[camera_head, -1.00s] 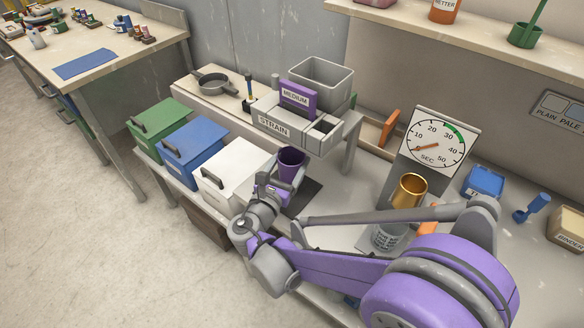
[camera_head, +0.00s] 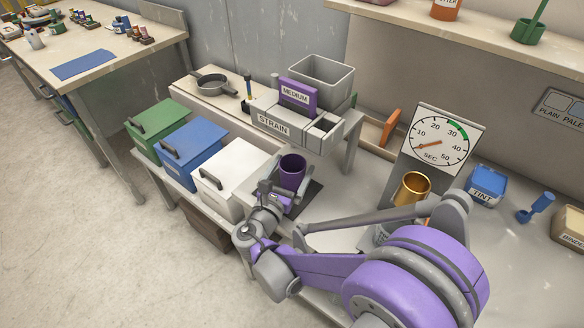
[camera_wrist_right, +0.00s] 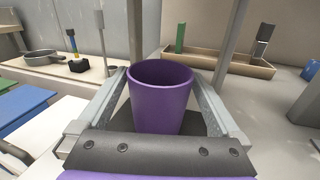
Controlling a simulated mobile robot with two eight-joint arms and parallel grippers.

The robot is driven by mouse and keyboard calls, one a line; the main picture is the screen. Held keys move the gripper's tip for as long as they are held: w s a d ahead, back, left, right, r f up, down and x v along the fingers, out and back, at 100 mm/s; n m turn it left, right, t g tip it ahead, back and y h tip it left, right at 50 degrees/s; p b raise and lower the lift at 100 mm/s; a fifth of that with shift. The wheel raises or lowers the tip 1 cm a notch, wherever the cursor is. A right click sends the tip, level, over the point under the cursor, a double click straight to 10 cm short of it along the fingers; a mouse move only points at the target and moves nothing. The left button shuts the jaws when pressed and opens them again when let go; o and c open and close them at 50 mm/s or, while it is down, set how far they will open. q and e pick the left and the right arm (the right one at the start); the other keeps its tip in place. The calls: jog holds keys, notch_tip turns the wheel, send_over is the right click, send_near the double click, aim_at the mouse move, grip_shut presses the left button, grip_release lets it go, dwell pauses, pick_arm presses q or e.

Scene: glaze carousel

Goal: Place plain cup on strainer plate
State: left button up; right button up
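A purple cup (camera_head: 292,172) with no visible marking is upright in front of the strain station, above or on a dark mat (camera_head: 306,200); I cannot tell whether it touches the mat. My right gripper (camera_head: 278,190) has its fingers on both sides of this cup and is shut on it. In the right wrist view the cup (camera_wrist_right: 160,100) fills the space between the fingers. The station labelled STRAIN (camera_head: 273,124) stands behind it, with a purple block labelled MEDIUM (camera_head: 297,95) on top. I cannot make out a separate strainer plate. My left gripper is not in view.
White (camera_head: 222,185), blue (camera_head: 190,155) and green (camera_head: 158,125) lidded bins stand left of the cup. A gold cup (camera_head: 411,187) stands before the dial (camera_head: 440,138) on the right, partly behind my arm. A grey pan (camera_head: 212,84) sits left of the station.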

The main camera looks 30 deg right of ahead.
jog(key=shift+r, duration=0.15)
jog(key=shift+s+a, duration=0.15)
jog(key=shift+a, duration=0.15)
jog(key=v, duration=1.1)
jog(key=shift+s+a+p, duration=0.1)
jog(key=shift+s+p, duration=0.1)
jog(key=shift+p, duration=0.1)
dwell(0.6)
